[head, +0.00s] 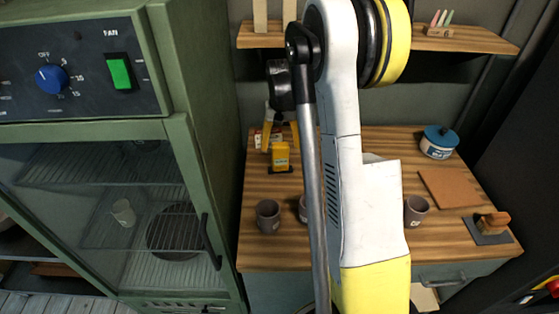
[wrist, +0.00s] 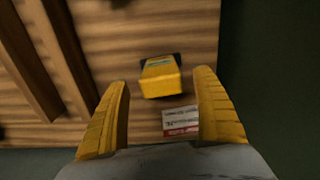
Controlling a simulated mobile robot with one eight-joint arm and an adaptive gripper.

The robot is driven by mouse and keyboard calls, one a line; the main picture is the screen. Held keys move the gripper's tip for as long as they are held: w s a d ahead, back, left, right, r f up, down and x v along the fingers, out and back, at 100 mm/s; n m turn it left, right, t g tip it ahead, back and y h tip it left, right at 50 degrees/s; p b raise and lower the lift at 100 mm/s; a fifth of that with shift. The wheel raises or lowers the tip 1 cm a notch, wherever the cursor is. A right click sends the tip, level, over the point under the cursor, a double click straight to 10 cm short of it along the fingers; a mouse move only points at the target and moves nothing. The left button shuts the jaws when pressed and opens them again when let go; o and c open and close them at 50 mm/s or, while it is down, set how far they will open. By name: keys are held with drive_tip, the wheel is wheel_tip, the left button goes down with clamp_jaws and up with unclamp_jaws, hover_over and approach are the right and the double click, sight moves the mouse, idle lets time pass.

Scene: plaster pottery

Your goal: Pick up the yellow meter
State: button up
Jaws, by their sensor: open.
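The yellow meter (head: 280,156) stands on the wooden table, towards the back left. It is a small yellow block with a dark base. In the wrist view the meter (wrist: 161,77) lies between and beyond the two yellow fingertips, apart from them. My gripper (head: 281,136) is open and empty, just behind and above the meter in the head view. In the wrist view its fingers (wrist: 162,80) are spread wide. A red and white label card (wrist: 181,121) lies beside the meter, between the fingers.
Several grey cups, including one at the left (head: 268,215) and one at the right (head: 416,209), stand near the table's front. A blue-lidded jar (head: 438,142), a brown board (head: 450,187) and a wooden-handled block (head: 491,223) are at the right. A green kiln cabinet (head: 195,110) borders the left side.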

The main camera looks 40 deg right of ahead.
sight(280, 156)
wheel_tip(280, 156, down, 5)
drive_tip(key=shift+w+f+b, duration=0.1)
drive_tip(key=shift+w+b, duration=0.05)
drive_tip(key=shift+b, duration=0.9)
drive_tip(key=c, duration=1.4)
